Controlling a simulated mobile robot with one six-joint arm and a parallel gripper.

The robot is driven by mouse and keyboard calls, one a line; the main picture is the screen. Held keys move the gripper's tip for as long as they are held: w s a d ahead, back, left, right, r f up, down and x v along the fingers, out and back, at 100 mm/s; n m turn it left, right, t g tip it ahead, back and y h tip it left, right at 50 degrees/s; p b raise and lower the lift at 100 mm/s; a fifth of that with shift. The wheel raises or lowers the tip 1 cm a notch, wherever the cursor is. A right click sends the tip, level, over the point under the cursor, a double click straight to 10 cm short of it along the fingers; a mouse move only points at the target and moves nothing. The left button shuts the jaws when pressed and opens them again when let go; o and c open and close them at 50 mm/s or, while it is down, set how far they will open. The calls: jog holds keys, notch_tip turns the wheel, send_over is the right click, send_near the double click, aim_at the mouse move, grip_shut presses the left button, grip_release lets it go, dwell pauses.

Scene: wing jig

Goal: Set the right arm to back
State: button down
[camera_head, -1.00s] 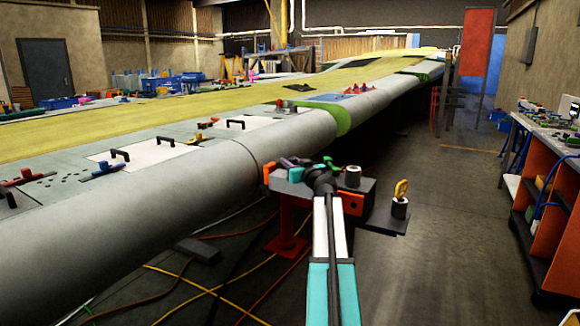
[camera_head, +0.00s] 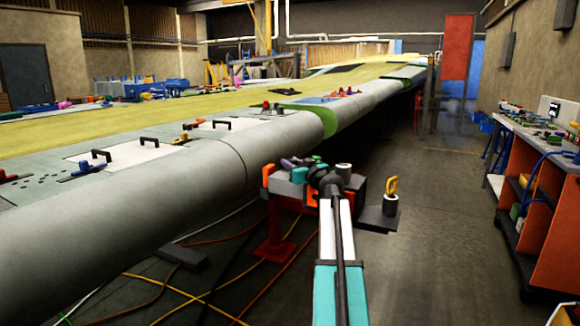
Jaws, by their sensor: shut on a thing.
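My arm runs up from the bottom of the head view to a dark wrist joint. My gripper (camera_head: 323,172) lies at its far end, mostly hidden behind the wrist. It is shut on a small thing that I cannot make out. I cannot tell whether these touch the gripper. I cannot pick out which part is the right arm that the task names.
A long grey wing (camera_head: 130,205) with black handles and small clamps fills the left and runs far back. A red stand (camera_head: 274,240) and loose cables lie below it. A workbench (camera_head: 535,150) with orange panels stands at the right.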

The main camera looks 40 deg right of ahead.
jog(key=shift+s+d+r, duration=0.1)
jog(key=shift+s+d, duration=0.05)
jog(key=shift+d, duration=0.1)
jog(key=c, duration=1.7)
grip_release()
jog(key=o, duration=0.3)
jog(key=shift+a, duration=0.2)
jog(key=v, duration=1.3)
jog(key=shift+s, duration=0.25)
